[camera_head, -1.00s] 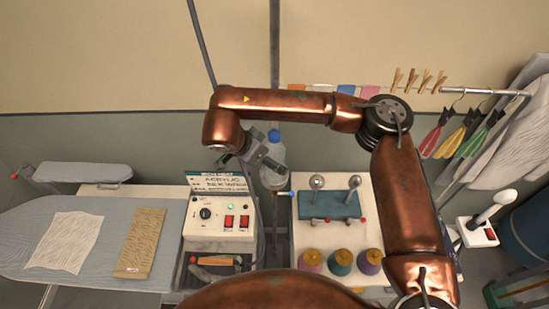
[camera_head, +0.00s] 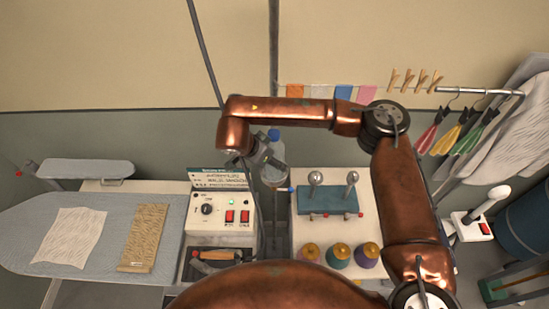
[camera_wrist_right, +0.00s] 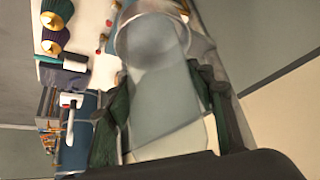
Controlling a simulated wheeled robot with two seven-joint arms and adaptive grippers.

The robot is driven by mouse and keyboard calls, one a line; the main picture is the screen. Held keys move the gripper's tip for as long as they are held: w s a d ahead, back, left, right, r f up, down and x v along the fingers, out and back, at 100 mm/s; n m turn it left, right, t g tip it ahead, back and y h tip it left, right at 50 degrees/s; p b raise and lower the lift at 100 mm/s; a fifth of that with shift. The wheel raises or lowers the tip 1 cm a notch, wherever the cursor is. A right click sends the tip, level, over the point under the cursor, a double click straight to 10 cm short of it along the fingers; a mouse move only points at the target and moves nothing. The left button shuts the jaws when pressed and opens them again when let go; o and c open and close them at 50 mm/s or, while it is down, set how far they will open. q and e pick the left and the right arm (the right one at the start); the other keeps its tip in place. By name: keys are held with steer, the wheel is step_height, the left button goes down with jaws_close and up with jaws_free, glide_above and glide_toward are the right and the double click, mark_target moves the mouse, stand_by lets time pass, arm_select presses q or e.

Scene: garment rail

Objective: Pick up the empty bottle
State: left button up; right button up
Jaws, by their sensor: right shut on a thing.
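The empty bottle (camera_head: 272,174) is clear with a blue cap and looks upright in the head view, between the control box and the white table. My right gripper (camera_head: 271,162) reaches it from the upper left and is shut on its body. In the right wrist view the see-through bottle (camera_wrist_right: 155,85) fills the middle, between the dark fingers of the right gripper (camera_wrist_right: 163,105). The head view does not clearly show what is under the bottle. My left gripper is in neither view.
A control box (camera_head: 222,216) with red switches stands left of the bottle, and an ironing board (camera_head: 98,214) lies further left. The white table (camera_head: 306,228) on the right holds a blue block (camera_head: 328,202) with two metal-topped pins and several thread spools (camera_head: 338,256).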

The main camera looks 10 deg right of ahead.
steer(key=c, duration=0.5)
steer(key=shift+r, duration=0.1)
steer(key=shift+c, duration=0.2)
